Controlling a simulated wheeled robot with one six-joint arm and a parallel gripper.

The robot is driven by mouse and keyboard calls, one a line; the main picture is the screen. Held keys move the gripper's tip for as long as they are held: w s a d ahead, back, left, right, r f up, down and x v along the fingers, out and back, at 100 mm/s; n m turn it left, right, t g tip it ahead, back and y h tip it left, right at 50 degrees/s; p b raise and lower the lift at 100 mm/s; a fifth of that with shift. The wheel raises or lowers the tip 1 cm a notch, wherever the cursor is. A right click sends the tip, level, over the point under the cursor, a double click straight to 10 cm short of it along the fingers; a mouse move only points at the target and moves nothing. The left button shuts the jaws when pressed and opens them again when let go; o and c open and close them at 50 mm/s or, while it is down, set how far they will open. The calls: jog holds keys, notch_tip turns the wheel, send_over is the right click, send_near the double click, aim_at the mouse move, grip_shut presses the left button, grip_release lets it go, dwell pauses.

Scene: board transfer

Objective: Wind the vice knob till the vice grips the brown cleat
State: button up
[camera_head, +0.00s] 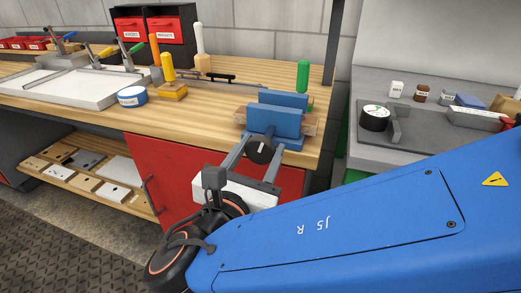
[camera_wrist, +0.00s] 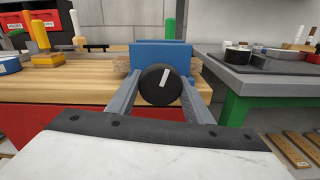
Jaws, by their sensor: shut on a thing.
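The blue vice (camera_head: 274,121) sits at the front edge of the wooden bench, and it also shows in the wrist view (camera_wrist: 160,53). Its round black knob (camera_wrist: 158,90) faces me, with a white mark pointing up and slightly right. My gripper (camera_head: 259,149) is shut on the knob, one grey finger on each side; both fingers show in the wrist view (camera_wrist: 160,86). The brown cleat (camera_head: 311,124) lies between the vice jaws, its ends sticking out on both sides. Its middle is hidden, and I cannot tell whether both jaws touch it.
A green-handled tool (camera_head: 302,76) stands behind the vice. A yellow-handled tool (camera_head: 168,68) and a blue tape roll (camera_head: 132,96) stand to the left on the bench. A grey counter (camera_head: 370,152) with a black round item lies to the right. Red cabinet doors are below the bench.

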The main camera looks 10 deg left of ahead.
jog(key=m, duration=0.9)
jog(key=shift+a, duration=0.1)
dwell(0.4)
jog(key=o, duration=1)
jog(key=shift+s, duration=0.1)
jog(key=s, duration=0.5)
jog(key=s+a, duration=0.1)
jog(key=s, duration=1.1)
jog(key=shift+s+a, duration=0.1)
jog(key=shift+a, duration=0.1)
